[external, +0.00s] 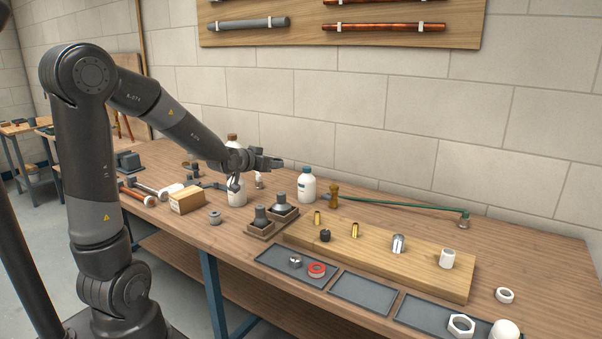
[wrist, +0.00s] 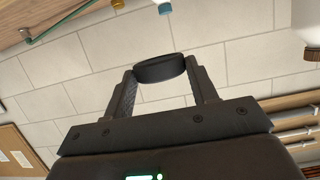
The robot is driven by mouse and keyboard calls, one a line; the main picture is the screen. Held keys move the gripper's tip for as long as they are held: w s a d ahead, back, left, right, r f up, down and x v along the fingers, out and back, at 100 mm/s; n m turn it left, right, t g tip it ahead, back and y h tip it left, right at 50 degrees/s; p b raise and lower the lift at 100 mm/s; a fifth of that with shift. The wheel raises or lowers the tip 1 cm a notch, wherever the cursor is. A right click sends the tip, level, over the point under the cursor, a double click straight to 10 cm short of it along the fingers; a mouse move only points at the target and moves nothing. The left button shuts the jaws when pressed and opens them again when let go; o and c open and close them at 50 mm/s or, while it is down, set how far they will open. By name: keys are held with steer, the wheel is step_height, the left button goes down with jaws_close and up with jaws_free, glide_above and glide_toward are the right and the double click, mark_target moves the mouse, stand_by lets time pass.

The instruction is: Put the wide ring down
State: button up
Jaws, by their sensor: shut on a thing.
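My gripper (external: 272,162) is held level in the air above the back of the bench, in front of the block wall. In the wrist view its two fingers are shut on the wide ring (wrist: 160,69), a dark, short round band seen edge-on. The ring spans the gap between the fingertips and touches nothing else there. In the external view the ring is too small and too dark against the gripper to make out clearly.
White bottles (external: 307,185) stand below and beside my gripper. A wooden board (external: 375,262) holds brass, dark, chrome and white fittings. Grey trays (external: 362,293) line the front edge; the middle one is empty. A green hose (external: 400,204) lies along the back.

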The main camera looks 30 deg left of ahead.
steer(key=s+a+f, duration=0.2)
steer(key=a+f, duration=0.4)
steer(key=a, duration=0.4)
steer(key=m+h, duration=0.2)
steer(key=h, duration=0.1)
glide_above(201, 217)
step_height(201, 217, down, 13)
steer(key=shift+s+d+r, duration=0.1)
steer(key=shift+s+r, duration=0.05)
steer(key=shift+m, duration=0.3)
steer(key=shift+f, duration=2.05)
steer(key=o, duration=0.7)
steer(key=shift+f, duration=0.15)
steer(key=shift+o, duration=0.2)
